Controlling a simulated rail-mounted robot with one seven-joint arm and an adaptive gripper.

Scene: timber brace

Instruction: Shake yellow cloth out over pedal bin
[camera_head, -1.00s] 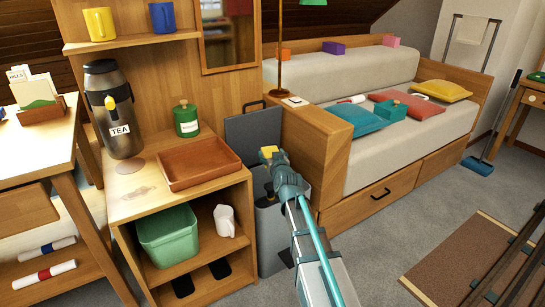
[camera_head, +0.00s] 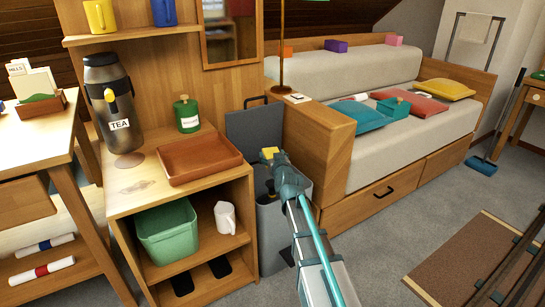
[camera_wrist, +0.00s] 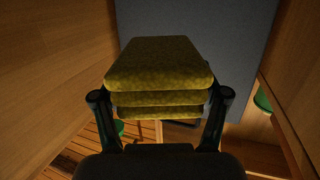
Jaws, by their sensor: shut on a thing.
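The yellow cloth (camera_wrist: 158,67) is folded in several layers and sits between the two fingers of my gripper (camera_wrist: 160,108) in the wrist view. In the head view a small part of the cloth (camera_head: 270,152) shows at the tip of my gripper (camera_head: 276,160). My gripper is shut on it. The grey pedal bin (camera_head: 270,230) stands on the floor between the wooden cabinet and the sofa bench. Its lid (camera_head: 253,130) is raised at the back. My gripper and the cloth appear over the bin's opening, which my arm partly hides.
The wooden cabinet (camera_head: 125,200) with a brown tray (camera_head: 198,158) stands close on the left. The sofa bench's wooden end (camera_head: 328,140) is close on the right. The wall lies behind. Open carpet (camera_head: 420,225) is at the right.

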